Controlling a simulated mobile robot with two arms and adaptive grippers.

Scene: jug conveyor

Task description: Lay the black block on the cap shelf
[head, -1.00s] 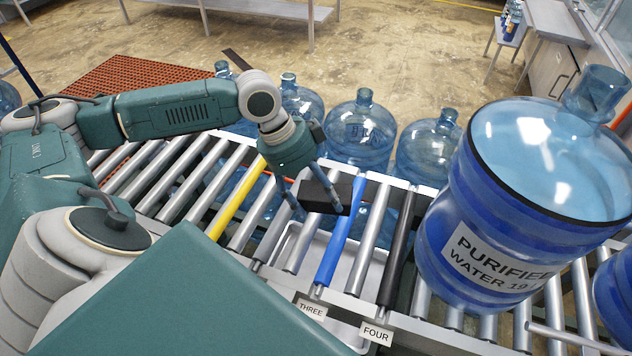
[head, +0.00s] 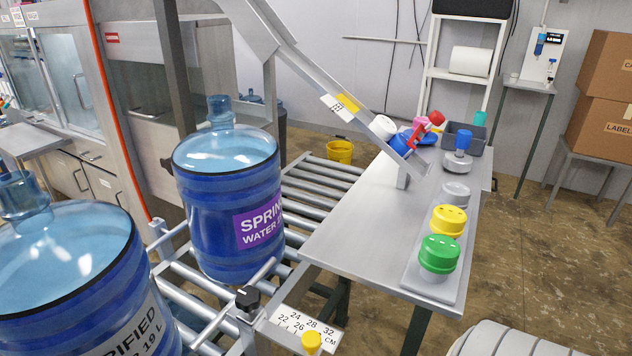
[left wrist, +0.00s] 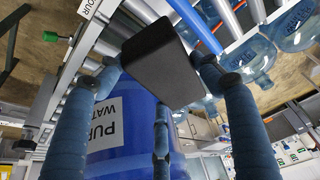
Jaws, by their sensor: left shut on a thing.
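The black block (left wrist: 158,62) shows in the left wrist view, held between the blue-padded fingers of my left gripper (left wrist: 158,78). The gripper is shut on it, and the conveyor rollers and a "PURIFIED" water jug (left wrist: 118,135) are behind. The block and both grippers are out of the head view. The head view shows a grey metal table (head: 345,225), which seems to be the cap shelf. On it a raised strip carries a green cap (head: 440,253), a yellow cap (head: 447,220) and a grey cap (head: 455,194).
A "SPRING" jug (head: 228,200) stands on the roller conveyor (head: 325,180) left of the table. A sloping chute (head: 320,85) ends over the table by a heap of coloured caps (head: 415,130) and a grey bin (head: 466,138). The table's near left part is bare.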

